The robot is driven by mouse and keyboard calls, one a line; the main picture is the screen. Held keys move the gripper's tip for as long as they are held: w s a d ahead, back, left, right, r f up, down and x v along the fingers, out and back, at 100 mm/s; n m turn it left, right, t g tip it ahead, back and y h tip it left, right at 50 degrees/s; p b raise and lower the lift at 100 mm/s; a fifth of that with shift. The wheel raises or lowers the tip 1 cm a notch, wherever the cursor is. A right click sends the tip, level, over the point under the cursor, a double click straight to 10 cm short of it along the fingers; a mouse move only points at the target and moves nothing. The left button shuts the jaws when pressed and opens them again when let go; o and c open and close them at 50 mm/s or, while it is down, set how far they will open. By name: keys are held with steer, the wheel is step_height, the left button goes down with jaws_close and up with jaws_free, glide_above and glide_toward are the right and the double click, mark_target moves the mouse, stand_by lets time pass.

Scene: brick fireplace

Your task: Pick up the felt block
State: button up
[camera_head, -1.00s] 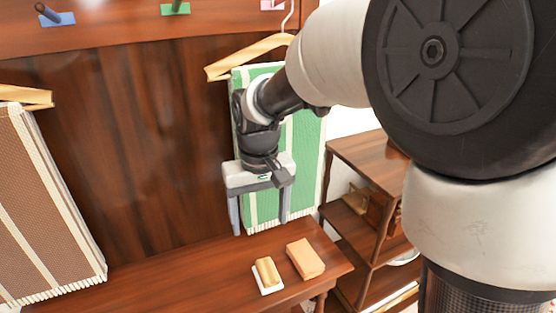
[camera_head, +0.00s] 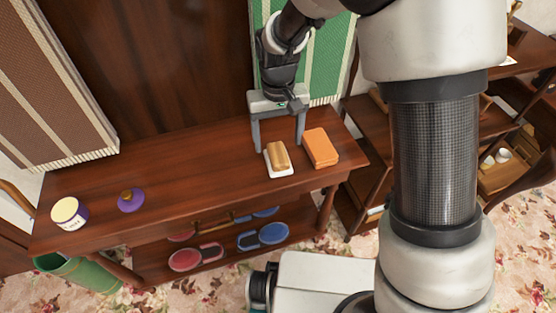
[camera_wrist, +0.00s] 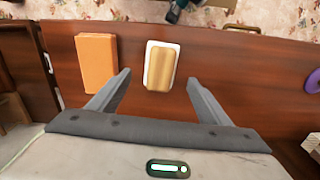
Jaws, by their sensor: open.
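A tan, ridged block on a white pad (camera_head: 278,157), which looks like the felt block, lies near the front right of the wooden bench. It also shows in the wrist view (camera_wrist: 160,68). My gripper (camera_head: 279,146) is open and empty above the bench, pointing down, just behind and over this block. In the wrist view the two fingers (camera_wrist: 158,77) are spread, with the block between and beyond their tips. I cannot tell the exact height of the fingertips above it.
An orange block (camera_head: 320,148) lies close on the right of the tan one. A purple-lidded thing (camera_head: 131,200) and a small tub (camera_head: 70,213) stand at the bench's left. A green striped cloth (camera_head: 315,60) hangs behind my gripper. The bench's middle is clear.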

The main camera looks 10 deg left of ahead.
mark_target(278, 153)
steer(key=shift+s+f+b, duration=0.15)
steer(key=shift+f+b, duration=0.7)
steer(key=shift+f, duration=2.3)
steer(key=shift+c, duration=0.4)
steer(key=shift+r, duration=0.1)
steer(key=c, duration=1.1)
